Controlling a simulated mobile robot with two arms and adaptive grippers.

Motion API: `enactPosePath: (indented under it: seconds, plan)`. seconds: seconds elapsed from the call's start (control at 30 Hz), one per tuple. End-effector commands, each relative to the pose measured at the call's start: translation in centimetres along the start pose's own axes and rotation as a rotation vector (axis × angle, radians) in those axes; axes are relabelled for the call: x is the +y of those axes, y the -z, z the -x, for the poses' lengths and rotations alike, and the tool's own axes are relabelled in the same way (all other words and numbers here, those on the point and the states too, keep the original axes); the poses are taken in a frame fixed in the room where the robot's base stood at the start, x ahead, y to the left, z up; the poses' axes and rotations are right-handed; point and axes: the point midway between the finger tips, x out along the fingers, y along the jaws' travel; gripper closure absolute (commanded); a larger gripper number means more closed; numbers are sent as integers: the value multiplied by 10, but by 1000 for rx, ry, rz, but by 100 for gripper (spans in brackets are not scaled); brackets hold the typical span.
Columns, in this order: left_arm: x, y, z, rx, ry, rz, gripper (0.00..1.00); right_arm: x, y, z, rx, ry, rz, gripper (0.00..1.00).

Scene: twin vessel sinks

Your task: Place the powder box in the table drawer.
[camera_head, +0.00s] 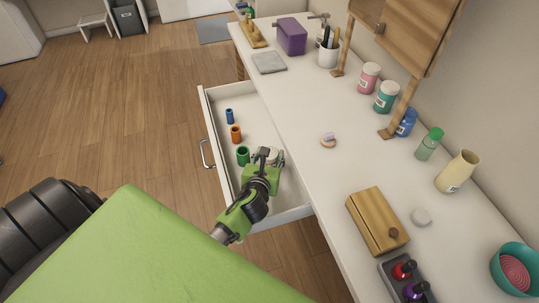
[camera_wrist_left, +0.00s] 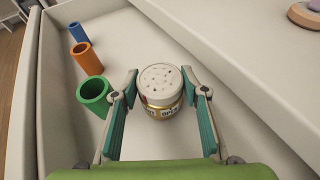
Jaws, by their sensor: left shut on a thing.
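The powder box (camera_wrist_left: 161,84) is a small round jar with a white perforated lid and a gold, labelled body. In the left wrist view it sits between the fingers of my left gripper (camera_wrist_left: 160,96), which is shut on it. In the head view the box (camera_head: 274,153) shows partly behind my left gripper (camera_head: 265,162), over the inside of the drawer. The table drawer (camera_head: 211,135) is pulled open; its wall also shows in the left wrist view (camera_wrist_left: 24,110). I cannot tell whether the box touches the drawer floor. My right gripper is not in view.
Blue (camera_head: 229,116), orange (camera_head: 236,134) and green (camera_head: 242,156) tubes stand along the drawer's left side. The countertop (camera_head: 310,180) above carries a wooden box (camera_head: 375,220), several jars and a purple box (camera_head: 291,37). The drawer's middle has free room.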

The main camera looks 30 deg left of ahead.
Motion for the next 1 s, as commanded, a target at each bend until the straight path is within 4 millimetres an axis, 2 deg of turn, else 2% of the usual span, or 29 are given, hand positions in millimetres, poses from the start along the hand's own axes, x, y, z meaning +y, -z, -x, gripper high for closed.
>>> enactPosePath:
  seconds: [0.13,0.17,0.2,0.23,0.57,0.67,0.77,1.0]
  plan:
    - [0,1,-1,-1,0,-1,83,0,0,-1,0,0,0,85]
    - [0,2,-1,-1,0,-1,57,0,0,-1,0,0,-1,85]
    - [0,1,-1,-1,0,-1,46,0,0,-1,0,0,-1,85]
    - [0,1,-1,-1,0,-1,42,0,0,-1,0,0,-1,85]
    - [0,0,0,-1,0,0,42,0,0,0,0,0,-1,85]
    - [0,0,5,1,0,0,42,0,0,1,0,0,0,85]
    - [0,0,20,0,0,-2,42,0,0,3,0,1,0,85]
    - [0,0,72,2,1,0,42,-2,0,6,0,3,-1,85]
